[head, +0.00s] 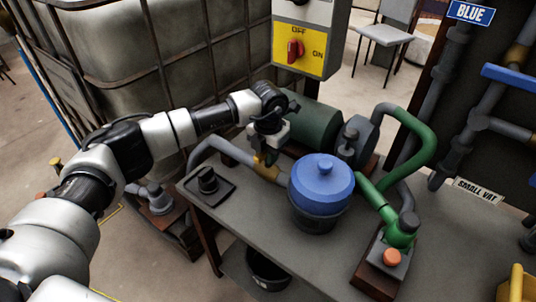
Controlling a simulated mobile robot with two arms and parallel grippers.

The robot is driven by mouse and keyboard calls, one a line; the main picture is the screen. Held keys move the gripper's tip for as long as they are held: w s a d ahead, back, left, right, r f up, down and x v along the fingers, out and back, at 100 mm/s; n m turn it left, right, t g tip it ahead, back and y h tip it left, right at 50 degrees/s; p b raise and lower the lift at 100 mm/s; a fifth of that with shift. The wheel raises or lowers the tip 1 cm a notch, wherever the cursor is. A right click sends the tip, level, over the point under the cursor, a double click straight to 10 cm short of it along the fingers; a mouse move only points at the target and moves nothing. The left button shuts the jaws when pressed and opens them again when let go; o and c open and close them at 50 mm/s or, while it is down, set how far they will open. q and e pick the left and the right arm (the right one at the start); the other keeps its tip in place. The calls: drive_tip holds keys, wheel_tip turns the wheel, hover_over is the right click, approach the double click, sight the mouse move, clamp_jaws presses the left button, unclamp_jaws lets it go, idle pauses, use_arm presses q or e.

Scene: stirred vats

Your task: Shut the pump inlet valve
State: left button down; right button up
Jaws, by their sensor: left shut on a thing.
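The pump (313,126) is a green cylinder on the table, with a grey round housing on its right. A grey pipe (215,146) rises from the left and runs towards the pump side behind the blue-lidded pot. A brass valve body (264,172) sits on this pipe. I take it as the pump inlet valve. My left gripper (264,152) comes down over the brass valve from above and is shut on its handle. The gripper hides most of the handle, so I cannot tell how it is turned. My right gripper is not in view.
A blue-lidded pot (320,184) stands just right of the valve. A black knob on a plate (208,182) is at the table's left end. A switch box (303,45) with a red knob is behind. Green piping (415,150) fills the right. The table front (262,218) is clear.

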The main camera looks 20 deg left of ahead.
use_arm(q)
drive_tip(key=shift+r, duration=0.15)
drive_tip(key=c, duration=1)
unclamp_jaws()
wheel_tip(320, 180, up, 11)
drive_tip(key=shift+f, duration=0.15)
drive_tip(key=shift+f, duration=0.1)
